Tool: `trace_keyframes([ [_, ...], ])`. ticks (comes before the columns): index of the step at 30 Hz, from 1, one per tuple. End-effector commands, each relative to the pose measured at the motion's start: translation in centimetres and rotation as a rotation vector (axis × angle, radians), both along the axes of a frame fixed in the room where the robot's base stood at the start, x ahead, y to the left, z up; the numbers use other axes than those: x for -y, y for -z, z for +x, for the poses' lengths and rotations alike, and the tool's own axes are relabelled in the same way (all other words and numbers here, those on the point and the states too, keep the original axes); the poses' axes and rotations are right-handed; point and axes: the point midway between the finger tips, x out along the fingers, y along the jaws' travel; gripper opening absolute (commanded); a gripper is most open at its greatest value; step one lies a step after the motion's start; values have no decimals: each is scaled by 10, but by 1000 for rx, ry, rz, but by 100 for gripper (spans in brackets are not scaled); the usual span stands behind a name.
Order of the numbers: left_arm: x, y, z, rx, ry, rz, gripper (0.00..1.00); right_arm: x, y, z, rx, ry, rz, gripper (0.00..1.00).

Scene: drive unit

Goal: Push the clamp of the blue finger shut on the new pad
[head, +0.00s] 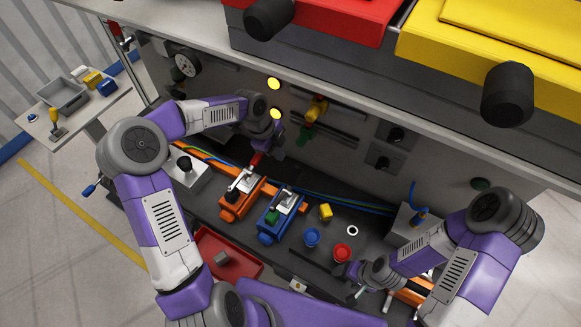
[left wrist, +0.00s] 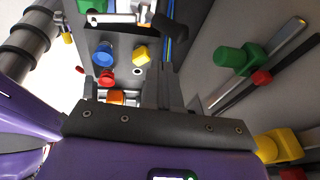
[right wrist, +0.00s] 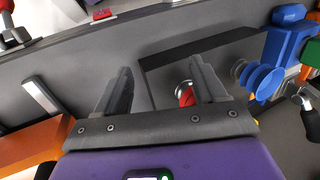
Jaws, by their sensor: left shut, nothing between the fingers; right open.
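The blue finger (head: 277,218) lies on the dark bench, right of an orange finger (head: 232,203). Its metal clamp (head: 288,200) and a green pad (head: 272,215) are on top; I cannot tell how far the clamp stands open. In the left wrist view the clamp bar (left wrist: 118,18) crosses the top edge beside the green pad (left wrist: 82,5). My left gripper (head: 272,147) is shut and empty, behind and above the fingers, near the back panel. My right gripper (head: 354,286) is open and empty, low at the front right. The blue finger (right wrist: 286,38) shows upper right in the right wrist view.
A blue knob (head: 312,237), a red knob (head: 342,253), a yellow block (head: 326,212) and a white ring (head: 352,230) lie right of the blue finger. A red tray (head: 240,252) is at the front. The back panel carries yellow and green fittings (head: 315,110) near my left gripper.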

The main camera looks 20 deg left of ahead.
Motion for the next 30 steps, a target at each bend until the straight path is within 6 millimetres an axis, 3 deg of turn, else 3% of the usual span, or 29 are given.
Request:
trace_keyframes([
  [5,-9,-8,-15,53,-13,-50,0,0,-1,0,0,0,0,70],
  [11,-9,-6,-17,71,-13,-64,0,0,-1,0,0,0,0,70],
  [16,1,16,-14,70,-10,-66,0,0,-1,0,0,0,0,70],
  [26,26,82,-1,69,-11,-65,0,0,-1,0,0,0,0,70],
  [30,29,97,12,71,-14,-64,0,0,-4,0,0,0,0,70],
])
